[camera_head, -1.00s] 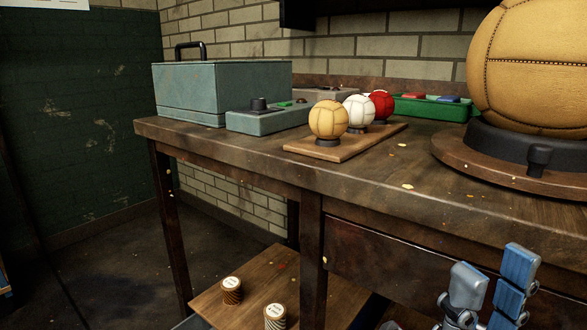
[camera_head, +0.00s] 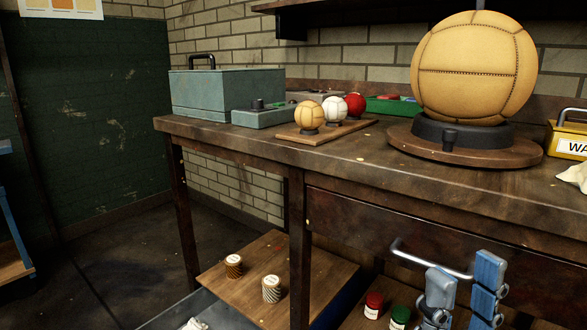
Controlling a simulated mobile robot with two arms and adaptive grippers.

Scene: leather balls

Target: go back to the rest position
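My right gripper (camera_head: 464,272) shows at the bottom right, pointing up, in front of the bench drawer. Its two blue-grey fingers stand apart with nothing seen between them. A steel drawer handle (camera_head: 425,257) shows just behind and above the fingers. My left gripper is not in view. On the bench (camera_head: 360,168), a large tan leather ball (camera_head: 475,70) sits on a round turntable (camera_head: 520,155). Small tan (camera_head: 309,115), white (camera_head: 335,110) and red (camera_head: 355,104) balls stand on a wooden board (camera_head: 305,138).
A teal case (camera_head: 215,92) and a grey control box (camera_head: 262,117) stand at the bench's left end. A green tray (camera_head: 390,105) lies behind, a yellow box (camera_head: 570,140) at right. Thread spools (camera_head: 234,266) and jars (camera_head: 373,304) sit below. Floor at left is clear.

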